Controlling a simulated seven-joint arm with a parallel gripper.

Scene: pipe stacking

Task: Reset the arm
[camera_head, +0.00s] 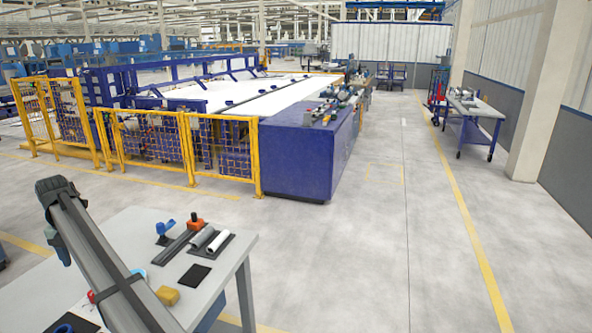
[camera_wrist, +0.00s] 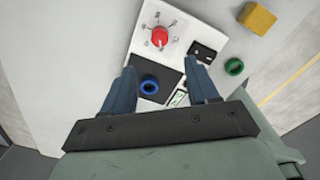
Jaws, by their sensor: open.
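My gripper (camera_wrist: 161,72) is open in the wrist view, its two dark blue fingers spread with nothing held between them. It points down at the worktable. A blue ring (camera_wrist: 149,85) on a dark pad shows between the fingers, apart from them as far as I can see. In the head view my arm (camera_head: 100,260) reaches over the left part of the grey worktable (camera_head: 225,270); the fingers cannot be made out there. A grey pipe (camera_head: 202,237) and a white pipe (camera_head: 219,241) lie side by side on a dark base at the table's far right.
A white panel with a red knob (camera_wrist: 159,35) and black sockets (camera_wrist: 203,52) lies below the gripper. A green ring (camera_wrist: 234,66) and yellow block (camera_wrist: 257,18) are beside it. A blue part (camera_head: 165,231) and orange part (camera_head: 195,221) stand at the table's back. Yellow fencing (camera_head: 225,150) stands beyond.

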